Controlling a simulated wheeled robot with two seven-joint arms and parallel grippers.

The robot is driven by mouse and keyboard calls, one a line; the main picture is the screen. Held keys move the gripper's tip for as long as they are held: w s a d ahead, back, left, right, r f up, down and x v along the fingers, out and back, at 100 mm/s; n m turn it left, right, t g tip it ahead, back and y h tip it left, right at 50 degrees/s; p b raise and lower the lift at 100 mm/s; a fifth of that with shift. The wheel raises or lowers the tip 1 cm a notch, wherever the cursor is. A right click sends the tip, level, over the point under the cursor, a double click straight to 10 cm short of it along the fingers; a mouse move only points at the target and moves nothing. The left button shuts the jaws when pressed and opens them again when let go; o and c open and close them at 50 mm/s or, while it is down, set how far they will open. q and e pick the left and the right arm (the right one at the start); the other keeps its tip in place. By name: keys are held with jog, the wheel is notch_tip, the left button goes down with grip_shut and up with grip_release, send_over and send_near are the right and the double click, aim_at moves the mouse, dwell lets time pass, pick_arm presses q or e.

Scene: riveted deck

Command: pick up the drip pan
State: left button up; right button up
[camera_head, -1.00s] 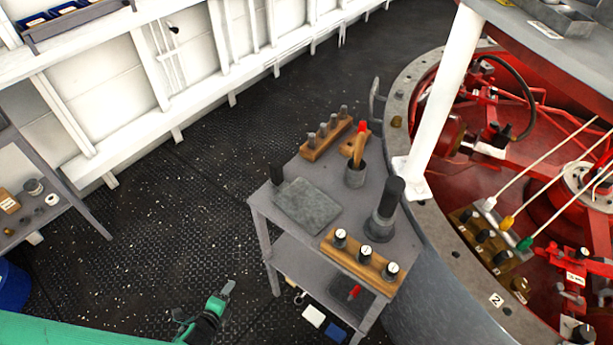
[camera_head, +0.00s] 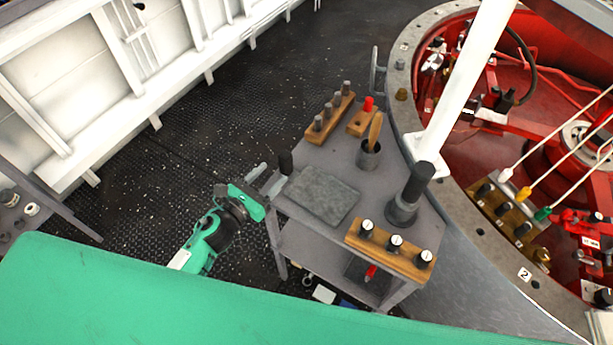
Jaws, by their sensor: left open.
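A flat grey pan-like plate (camera_head: 322,194), which looks like the drip pan, lies on the top of the small grey table (camera_head: 312,157). A dark upright grip (camera_head: 285,162) stands at its far left corner; I cannot tell whether it is joined to the plate. My left gripper (camera_head: 267,178) is open and empty at the table's left edge. Its fingers point toward the dark grip and appear close to it but apart. My right gripper is not in view.
Around the plate stand a wooden block with three black-and-white knobs (camera_head: 390,250), a dark cylinder on a round base (camera_head: 408,198), a cup with a wooden handle (camera_head: 368,158), and a peg block (camera_head: 330,118). The red-lined ring pit (camera_head: 425,115) borders the table's right.

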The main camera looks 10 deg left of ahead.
aim_at(289, 154)
pick_arm(q)
jog(key=x, duration=0.3)
jog(key=shift+w+d+p, duration=0.1)
jog(key=shift+w+p, duration=0.1)
jog(key=shift+p, duration=0.15)
jog(key=shift+w+d+r, duration=0.1)
jog(key=shift+w+r, duration=0.1)
jog(key=p+x, duration=0.1)
jog(key=x, duration=0.1)
jog(key=r+p+x, duration=0.1)
jog(key=x, duration=0.1)
jog(key=shift+p, duration=0.4)
jog(key=shift+w+d+f, duration=0.1)
jog(key=shift+w+d, duration=0.05)
jog(key=shift+w, duration=0.1)
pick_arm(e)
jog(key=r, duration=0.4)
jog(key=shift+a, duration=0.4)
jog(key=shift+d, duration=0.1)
pick_arm(q)
grip_shut()
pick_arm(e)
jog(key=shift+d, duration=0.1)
